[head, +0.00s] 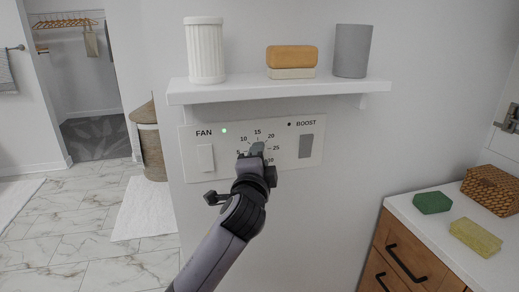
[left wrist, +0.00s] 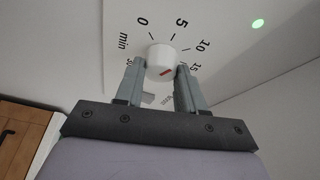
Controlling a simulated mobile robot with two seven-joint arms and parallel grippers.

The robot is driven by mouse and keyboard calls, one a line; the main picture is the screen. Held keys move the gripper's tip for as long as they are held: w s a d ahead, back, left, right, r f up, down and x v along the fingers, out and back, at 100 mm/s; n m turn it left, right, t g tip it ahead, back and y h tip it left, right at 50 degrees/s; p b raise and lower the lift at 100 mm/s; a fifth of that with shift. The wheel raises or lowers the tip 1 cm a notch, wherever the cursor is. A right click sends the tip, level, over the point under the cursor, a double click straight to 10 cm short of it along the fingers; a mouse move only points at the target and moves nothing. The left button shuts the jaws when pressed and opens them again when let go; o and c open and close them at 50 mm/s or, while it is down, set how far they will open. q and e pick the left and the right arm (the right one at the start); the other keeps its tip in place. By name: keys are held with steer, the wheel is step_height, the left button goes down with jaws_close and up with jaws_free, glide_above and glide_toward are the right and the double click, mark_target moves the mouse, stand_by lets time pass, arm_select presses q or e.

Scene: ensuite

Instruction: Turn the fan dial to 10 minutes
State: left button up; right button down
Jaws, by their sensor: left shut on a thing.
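The fan dial is mostly hidden behind my left gripper (head: 257,150) in the head view. In the left wrist view it is a round white knob (left wrist: 160,58) with a short red mark. My left gripper (left wrist: 161,72) is shut on this knob, one finger on each side. The numbers 0, 5, 10 and 15 curve around the knob; the red mark slants towards the right, but I cannot tell which number it points to. The wall panel (head: 187,174) carries FAN and BOOST labels and a lit green light (head: 224,130). My right gripper is not in view.
Above the panel a white shelf (head: 280,90) holds a ribbed white cup (head: 205,50), a soap bar (head: 292,57) and a grey tumbler (head: 352,50). Rocker switches flank the dial: white (head: 205,158) left, grey (head: 306,146) right. A counter (head: 415,216) stands at lower right.

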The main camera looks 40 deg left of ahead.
arm_select(q)
steer(key=shift+m+g+h, duration=0.4)
steer(key=shift+m+g, duration=0.3)
steer(key=shift+m, duration=1.2)
steer(key=o, duration=1)
steer(key=shift+o, duration=0.2)
steer(key=shift+r, duration=0.1)
steer(key=v, duration=0.7)
steer(key=shift+b, duration=0.4)
steer(key=shift+d, duration=0.1)
